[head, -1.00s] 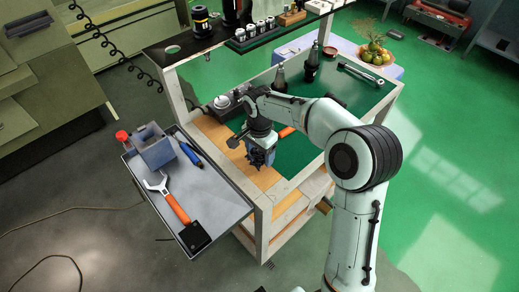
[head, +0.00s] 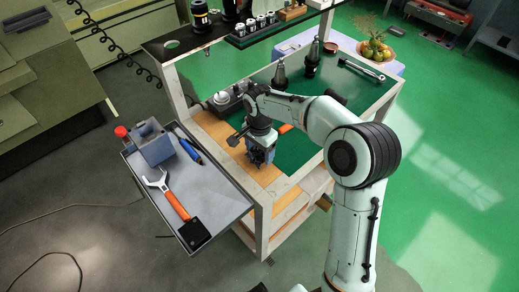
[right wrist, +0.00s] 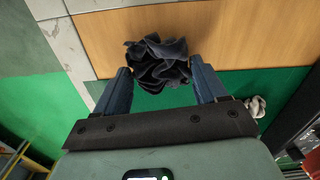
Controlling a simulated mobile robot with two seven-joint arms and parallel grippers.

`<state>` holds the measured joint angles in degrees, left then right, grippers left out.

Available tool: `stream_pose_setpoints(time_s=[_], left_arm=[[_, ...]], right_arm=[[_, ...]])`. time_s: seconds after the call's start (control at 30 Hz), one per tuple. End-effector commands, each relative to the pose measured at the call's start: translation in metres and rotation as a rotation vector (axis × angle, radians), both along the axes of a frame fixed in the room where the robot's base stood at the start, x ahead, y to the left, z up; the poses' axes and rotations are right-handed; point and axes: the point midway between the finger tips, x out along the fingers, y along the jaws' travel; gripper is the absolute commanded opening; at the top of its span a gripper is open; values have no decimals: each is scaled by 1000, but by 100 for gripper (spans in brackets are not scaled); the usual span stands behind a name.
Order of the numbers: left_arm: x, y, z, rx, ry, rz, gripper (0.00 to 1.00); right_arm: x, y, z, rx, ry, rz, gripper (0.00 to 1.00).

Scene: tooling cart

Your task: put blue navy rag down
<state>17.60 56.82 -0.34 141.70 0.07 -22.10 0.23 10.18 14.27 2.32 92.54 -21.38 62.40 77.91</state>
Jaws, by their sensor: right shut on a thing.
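The navy rag (right wrist: 158,62) is a dark, crumpled bundle in the right wrist view. It sits between the two blue fingers of my right gripper (right wrist: 160,70), which is shut on it. Behind it lie the wooden strip (right wrist: 240,30) and the green mat (right wrist: 225,82) of the cart top. In the head view my right gripper (head: 261,157) points down over the near end of the cart top (head: 225,131). The rag is not clear there, hidden by the gripper. I cannot tell whether it touches the surface. My left gripper is not in view.
A grey side tray (head: 222,196) holds an orange-handled wrench (head: 176,205), a blue tool (head: 190,150) and a grey block (head: 152,144). Tool holders (head: 312,56) and a ratchet (head: 362,69) stand or lie farther back.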

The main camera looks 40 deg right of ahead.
Motion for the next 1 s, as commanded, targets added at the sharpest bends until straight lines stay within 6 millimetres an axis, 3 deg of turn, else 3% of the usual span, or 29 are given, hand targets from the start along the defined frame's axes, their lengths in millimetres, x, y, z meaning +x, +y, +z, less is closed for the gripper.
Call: stream_pose_setpoints(time_s=[0.83,0.87,0.9,0.93,1.0], left_arm=[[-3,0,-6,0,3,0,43],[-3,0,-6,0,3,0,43],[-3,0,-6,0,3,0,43],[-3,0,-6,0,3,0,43],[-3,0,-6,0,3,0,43]], right_arm=[[0,0,-10,0,0,0,43],[0,0,-10,0,0,0,81],[0,0,-10,0,0,0,94],[0,0,-10,0,0,0,100],[0,0,-10,0,0,0,100]])
